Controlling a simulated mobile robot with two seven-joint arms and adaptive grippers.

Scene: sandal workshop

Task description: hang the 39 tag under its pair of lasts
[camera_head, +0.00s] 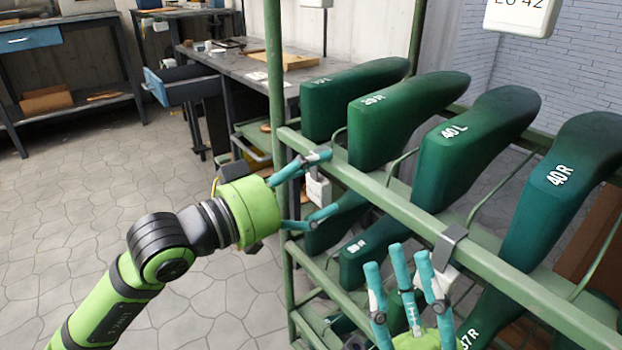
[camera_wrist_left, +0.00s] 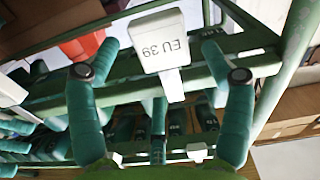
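The 39 tag (camera_wrist_left: 165,45) is a white plate reading EU 39, upside down in the left wrist view. In the head view the white tag (camera_head: 318,190) is at the front green rail, below the pair of green lasts, the 39 R last (camera_head: 375,110) and the one left of it (camera_head: 325,105), whose mark is hard to read. My left gripper (camera_head: 328,183) is open, its fingers spread around the tag with gaps on both sides; it also shows in the left wrist view (camera_wrist_left: 165,72).
The 40 L last (camera_head: 465,140) and 40 R last (camera_head: 562,180) stand further right on the rack. A grey clip (camera_head: 450,243) sits on the front rail (camera_head: 400,205) near my right gripper. More lasts fill the lower tier. Floor (camera_head: 110,190) left of the rack is clear.

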